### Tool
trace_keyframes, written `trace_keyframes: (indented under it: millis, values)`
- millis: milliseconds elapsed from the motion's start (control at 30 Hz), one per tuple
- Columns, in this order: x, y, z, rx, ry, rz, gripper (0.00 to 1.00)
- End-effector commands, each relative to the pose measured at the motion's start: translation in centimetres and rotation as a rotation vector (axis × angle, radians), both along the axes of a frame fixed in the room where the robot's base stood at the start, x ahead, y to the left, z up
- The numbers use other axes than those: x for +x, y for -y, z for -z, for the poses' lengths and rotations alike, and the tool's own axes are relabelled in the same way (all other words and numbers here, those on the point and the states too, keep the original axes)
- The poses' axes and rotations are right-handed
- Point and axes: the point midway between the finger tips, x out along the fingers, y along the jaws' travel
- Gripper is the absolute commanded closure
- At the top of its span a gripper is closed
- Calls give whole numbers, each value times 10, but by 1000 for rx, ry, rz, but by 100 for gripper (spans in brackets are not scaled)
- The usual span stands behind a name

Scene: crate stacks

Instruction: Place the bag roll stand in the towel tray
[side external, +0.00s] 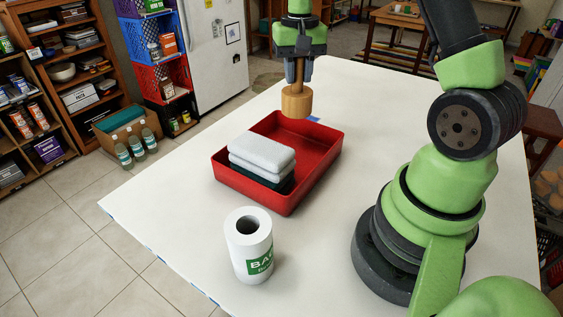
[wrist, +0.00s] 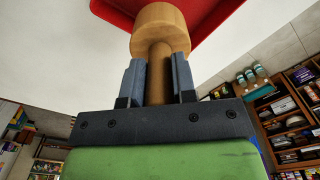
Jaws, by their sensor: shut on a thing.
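My gripper (side external: 297,76) points down and is shut on the post of a wooden stand (side external: 296,104), taken as the bag roll stand. Its wide round base hangs below the fingers, over the far end of the red towel tray (side external: 247,187). The base seems to be above the tray floor; the exact gap cannot be told. In the wrist view, the stand's post is between both fingers (wrist: 160,80) and its base (wrist: 160,28) covers part of the red tray (wrist: 218,14). Folded towels (side external: 262,153), light grey over dark green, fill the tray's near-left part.
A white bag roll (side external: 249,247) stands upright on the white table (side external: 165,205), near the front edge and apart from the tray. The tray's far and right floor is bare. Shelves (side external: 45,70), crates (side external: 155,80) and bottles (side external: 138,147) are off the table.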

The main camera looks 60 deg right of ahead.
Motion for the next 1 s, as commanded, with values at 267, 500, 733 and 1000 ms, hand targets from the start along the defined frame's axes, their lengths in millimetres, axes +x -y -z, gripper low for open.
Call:
trace_keyframes:
  millis: [267,500,733,1000]
  values:
    - [-1,-1,49,2,-5,0,100]
    - [0,-1,77,1,-3,1,100]
    - [0,-1,106,0,-1,1,100]
    - [0,0,107,-1,1,1,100]
